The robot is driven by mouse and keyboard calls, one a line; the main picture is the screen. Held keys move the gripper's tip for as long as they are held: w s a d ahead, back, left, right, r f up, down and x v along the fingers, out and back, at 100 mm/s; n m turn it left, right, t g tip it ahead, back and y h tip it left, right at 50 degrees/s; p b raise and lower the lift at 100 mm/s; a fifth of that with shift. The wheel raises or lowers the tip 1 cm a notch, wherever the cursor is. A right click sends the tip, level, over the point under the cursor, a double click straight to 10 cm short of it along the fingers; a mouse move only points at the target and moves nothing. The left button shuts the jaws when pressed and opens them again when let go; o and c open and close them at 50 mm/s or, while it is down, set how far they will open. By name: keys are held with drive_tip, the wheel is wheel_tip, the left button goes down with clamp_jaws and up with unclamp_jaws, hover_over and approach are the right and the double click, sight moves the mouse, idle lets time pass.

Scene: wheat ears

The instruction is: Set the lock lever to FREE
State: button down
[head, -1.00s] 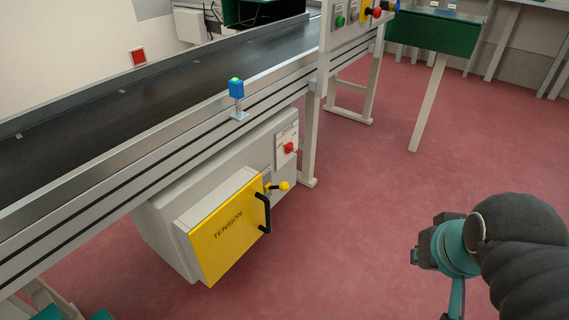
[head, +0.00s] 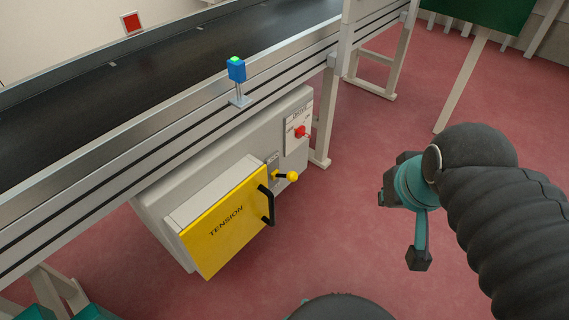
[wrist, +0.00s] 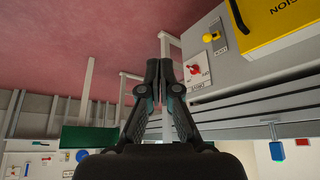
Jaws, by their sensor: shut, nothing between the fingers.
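The lock lever (head: 287,176) is a small lever with a yellow ball end, beside the yellow TENSION door (head: 222,225) on the light grey box under the conveyor. In the head view it points right, nearly level. It also shows at the upper right of the wrist view (wrist: 211,37), which appears upside down; its small label is too blurred to read fully. My gripper (wrist: 158,62) is shut and empty in the wrist view, apart from the lever and to its left there.
A red rotary switch (head: 301,132) sits on a plate above and right of the lever. The door has a black handle (head: 267,204) close to the lever. A blue box with a green button (head: 236,69) stands on the conveyor rail. The red floor right of the box is clear.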

drive_tip(key=w+a+f+n+g+b, duration=0.1)
drive_tip(key=w+a+n, duration=0.25)
drive_tip(key=w, duration=0.45)
drive_tip(key=w+a+f+n+g+b, duration=0.1)
drive_tip(key=w+a+f+n+g, duration=0.2)
drive_tip(key=w, duration=0.5)
drive_tip(key=w+a+f+n+h+b, duration=0.1)
drive_tip(key=w+a+f+n, duration=0.4)
drive_tip(key=w+a+f, duration=0.5)
drive_tip(key=w+a, duration=0.1)
drive_tip(key=a, duration=0.2)
drive_tip(key=shift+f, duration=0.15)
drive_tip(key=shift+n, duration=0.25)
drive_tip(key=b, duration=0.1)
hover_over(286, 177)
wheel_tip(286, 177, down, 10)
